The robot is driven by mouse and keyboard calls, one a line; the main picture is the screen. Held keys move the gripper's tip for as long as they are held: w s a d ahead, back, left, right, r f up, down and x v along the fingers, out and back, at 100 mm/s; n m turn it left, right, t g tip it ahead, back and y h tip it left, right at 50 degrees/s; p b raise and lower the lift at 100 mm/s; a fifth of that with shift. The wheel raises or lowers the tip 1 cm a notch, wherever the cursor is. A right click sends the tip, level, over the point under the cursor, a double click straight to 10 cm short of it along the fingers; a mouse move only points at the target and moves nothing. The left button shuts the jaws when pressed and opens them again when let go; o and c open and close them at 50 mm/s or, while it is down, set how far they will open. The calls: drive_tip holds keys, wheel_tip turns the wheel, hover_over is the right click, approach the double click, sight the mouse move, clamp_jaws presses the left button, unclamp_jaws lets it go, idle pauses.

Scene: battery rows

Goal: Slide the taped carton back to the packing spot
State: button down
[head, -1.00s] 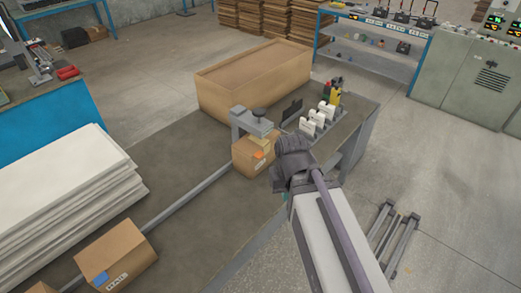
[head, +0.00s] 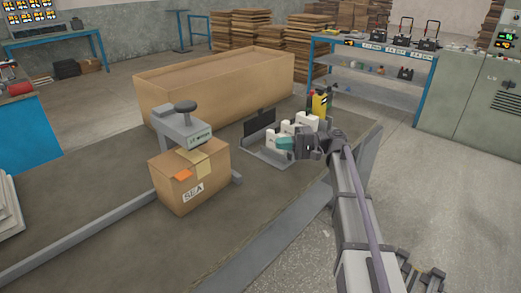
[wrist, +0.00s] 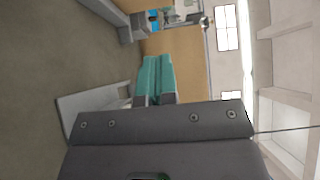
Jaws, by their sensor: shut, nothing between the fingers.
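The taped carton (head: 190,185) is a small brown box with a tan tape strip, an orange patch and a black-lettered white label. It sits upright on the dark bench at the grey press (head: 180,130) with a black knob. The press head reaches over its back top edge. My gripper (head: 285,143), with teal fingers, is right of the carton, clear of it, in front of the white upright pieces. In the wrist view the teal fingers (wrist: 155,75) are together with nothing between them. The carton is not recognisable in the wrist view. I cannot tell which place is the packing spot.
A large open brown box (head: 220,88) stands behind the press. White upright pieces (head: 300,128) and a yellow bottle (head: 319,103) stand at the bench's right end. A grey rail (head: 85,232) runs left from the press. The bench front (head: 130,255) is clear.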

drive_tip(key=s+a, duration=0.3)
drive_tip(key=a, duration=1)
drive_tip(key=shift+a, duration=0.35)
